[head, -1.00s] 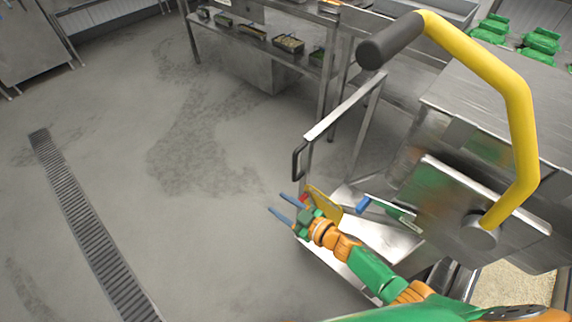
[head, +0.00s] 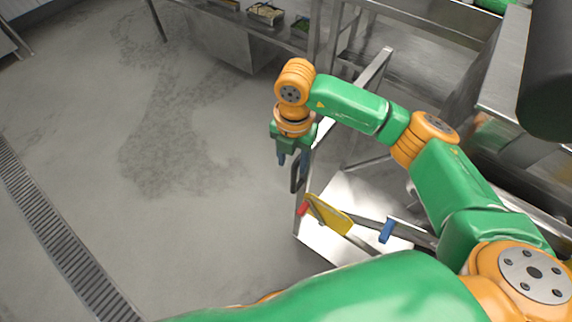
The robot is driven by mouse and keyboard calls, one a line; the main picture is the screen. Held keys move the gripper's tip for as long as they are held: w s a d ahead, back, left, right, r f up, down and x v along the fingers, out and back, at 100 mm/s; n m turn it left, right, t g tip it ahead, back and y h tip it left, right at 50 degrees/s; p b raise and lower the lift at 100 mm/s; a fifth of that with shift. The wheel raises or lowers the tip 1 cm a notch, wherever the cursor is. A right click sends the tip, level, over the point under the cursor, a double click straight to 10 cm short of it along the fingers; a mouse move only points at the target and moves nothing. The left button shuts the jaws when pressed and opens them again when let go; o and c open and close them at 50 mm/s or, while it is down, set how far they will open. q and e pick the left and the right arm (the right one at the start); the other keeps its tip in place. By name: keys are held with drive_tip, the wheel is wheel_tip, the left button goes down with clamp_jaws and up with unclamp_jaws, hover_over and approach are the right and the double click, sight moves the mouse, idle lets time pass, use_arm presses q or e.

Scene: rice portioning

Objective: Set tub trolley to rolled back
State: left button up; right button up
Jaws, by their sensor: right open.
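The tub trolley's metal rail (head: 377,65) runs from the middle towards the upper right, with a dark loop handle (head: 295,178) at its near left end. My right forearm hides part of the rail and the trolley's body. My left gripper is not in view.
A metal surface (head: 315,238) below holds a yellow scraper (head: 328,214), with a blue-ended tool (head: 387,231) beside it. Food pans (head: 266,13) stand on a rack at the back. The floor to the left is open, with a drain grate (head: 60,245).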

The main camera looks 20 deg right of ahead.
sight(294, 180)
drive_tip(key=shift+s+f, duration=0.15)
drive_tip(key=shift+s, duration=0.25)
drive_tip(key=f, duration=0.1)
drive_tip(key=s+f+p, duration=0.1)
drive_tip(key=f, duration=0.1)
drive_tip(key=shift+s, duration=0.2)
drive_tip(key=shift+w+f, duration=0.25)
drive_tip(key=shift+f, duration=1)
drive_tip(key=shift+w+f, duration=0.15)
drive_tip(key=shift+f, duration=0.2)
drive_tip(key=shift+r, duration=0.1)
drive_tip(key=shift+c, duration=1.4)
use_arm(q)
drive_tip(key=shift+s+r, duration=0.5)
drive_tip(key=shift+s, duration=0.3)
use_arm(e)
clamp_jaws()
